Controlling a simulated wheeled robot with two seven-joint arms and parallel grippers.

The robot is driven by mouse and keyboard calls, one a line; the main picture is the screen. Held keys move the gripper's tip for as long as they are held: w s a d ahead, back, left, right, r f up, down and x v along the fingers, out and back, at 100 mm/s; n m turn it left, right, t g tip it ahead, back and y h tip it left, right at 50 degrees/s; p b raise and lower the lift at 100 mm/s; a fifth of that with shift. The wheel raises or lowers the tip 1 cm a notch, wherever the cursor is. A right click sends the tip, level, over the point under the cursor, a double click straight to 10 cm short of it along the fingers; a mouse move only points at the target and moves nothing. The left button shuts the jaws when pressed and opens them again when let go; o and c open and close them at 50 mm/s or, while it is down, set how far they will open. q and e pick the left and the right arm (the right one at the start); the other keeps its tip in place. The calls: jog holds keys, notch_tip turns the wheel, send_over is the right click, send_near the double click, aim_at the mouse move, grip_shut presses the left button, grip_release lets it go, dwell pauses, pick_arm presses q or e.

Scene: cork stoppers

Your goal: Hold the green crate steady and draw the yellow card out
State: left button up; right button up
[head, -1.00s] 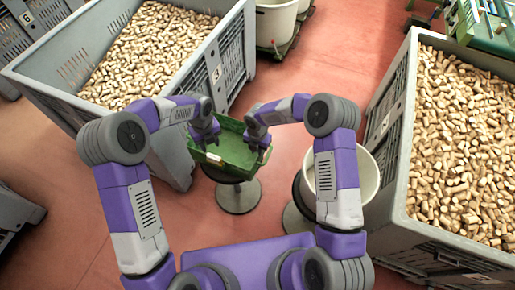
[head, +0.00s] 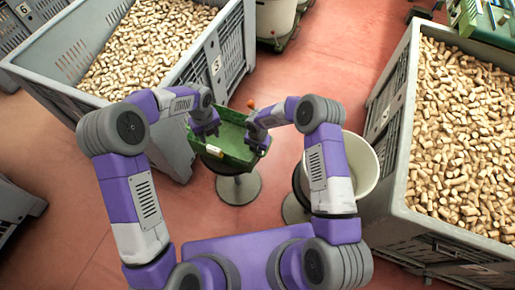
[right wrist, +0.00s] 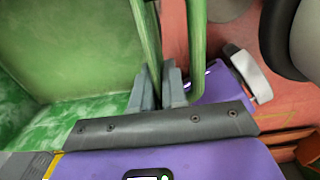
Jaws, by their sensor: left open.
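The green crate (head: 232,138) stands on a small round stool in the head view, between my two grippers. Its green wall also fills the left of the right wrist view (right wrist: 85,50). A small pale piece (head: 214,151) sits at the crate's near left side; it may be the yellow card, but its colour is unclear. My left gripper (head: 207,131) is open above the crate's left end, close to that piece. My right gripper (head: 260,143) is at the crate's right end. In the right wrist view its fingers (right wrist: 158,88) are closed on the crate's wall.
Large grey bins of corks stand at the left (head: 235,55) and right (head: 400,110). A white bucket (head: 361,168) is just right of the crate, near my right arm.

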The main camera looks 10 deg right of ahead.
aim_at(213, 148)
dwell(1.5)
pick_arm(q)
jog(key=o, duration=0.6)
jog(key=shift+o, duration=1.8)
jog(key=shift+n, duration=0.6)
notch_tip(213, 148, down, 11)
jog(key=n, duration=2.4)
